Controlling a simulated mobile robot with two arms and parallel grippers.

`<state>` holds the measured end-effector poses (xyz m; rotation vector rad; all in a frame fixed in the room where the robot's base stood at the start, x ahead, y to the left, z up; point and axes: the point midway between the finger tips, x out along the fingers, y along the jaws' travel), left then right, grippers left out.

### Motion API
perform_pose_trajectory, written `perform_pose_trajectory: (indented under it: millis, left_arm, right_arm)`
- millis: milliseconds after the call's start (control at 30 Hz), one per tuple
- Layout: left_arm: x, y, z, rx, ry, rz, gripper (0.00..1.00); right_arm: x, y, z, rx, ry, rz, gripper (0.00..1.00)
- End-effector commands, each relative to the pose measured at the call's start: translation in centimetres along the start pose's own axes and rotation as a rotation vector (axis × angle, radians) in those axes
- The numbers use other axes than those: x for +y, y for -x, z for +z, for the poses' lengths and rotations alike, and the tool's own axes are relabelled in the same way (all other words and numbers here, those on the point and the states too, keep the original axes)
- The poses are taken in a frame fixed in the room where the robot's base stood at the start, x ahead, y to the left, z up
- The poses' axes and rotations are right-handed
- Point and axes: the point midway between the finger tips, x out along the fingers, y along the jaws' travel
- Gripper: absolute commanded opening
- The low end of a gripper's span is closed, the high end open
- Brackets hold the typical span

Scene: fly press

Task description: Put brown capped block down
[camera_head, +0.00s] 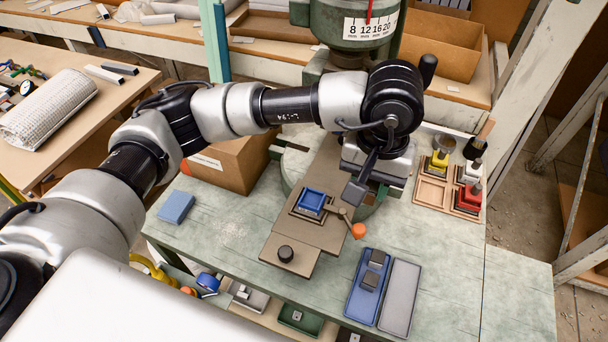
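My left arm reaches in from the left across the press table. Its dark gripper (360,185) points down over the table, just right of a blue square piece (311,199) in a small holder on the brown slide plate (300,235). The fingertips are small and partly hidden by the wrist, so I cannot tell whether they are open or what they hold. I cannot make out a brown capped block for certain. A divided wooden tray (432,193) at the right holds yellow (439,160), white (472,172) and red (468,198) pieces. My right gripper is not in view.
The green press (345,22) stands behind. A blue sponge (176,207) lies left. The front-right tabletop is clear.

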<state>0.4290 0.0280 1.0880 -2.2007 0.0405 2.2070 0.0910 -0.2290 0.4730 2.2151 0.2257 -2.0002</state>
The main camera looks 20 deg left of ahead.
Motion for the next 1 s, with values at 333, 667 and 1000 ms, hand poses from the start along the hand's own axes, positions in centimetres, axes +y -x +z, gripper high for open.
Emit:
perform_pose_trajectory:
  millis: [333, 667, 1000]
  left_arm:
    - [-7.4, -4.2, -2.1, -0.006, 0.008, -0.004, 0.09]
    - [-10.6, -6.8, -3.1, -0.002, 0.002, -0.002, 0.09]
    - [-10.6, -10.6, -3.1, -0.001, 0.001, -0.002, 0.09]
  right_arm:
    - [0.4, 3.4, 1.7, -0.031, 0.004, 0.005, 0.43]
    - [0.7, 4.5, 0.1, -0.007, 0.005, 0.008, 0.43]
    - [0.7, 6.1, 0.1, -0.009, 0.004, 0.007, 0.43]
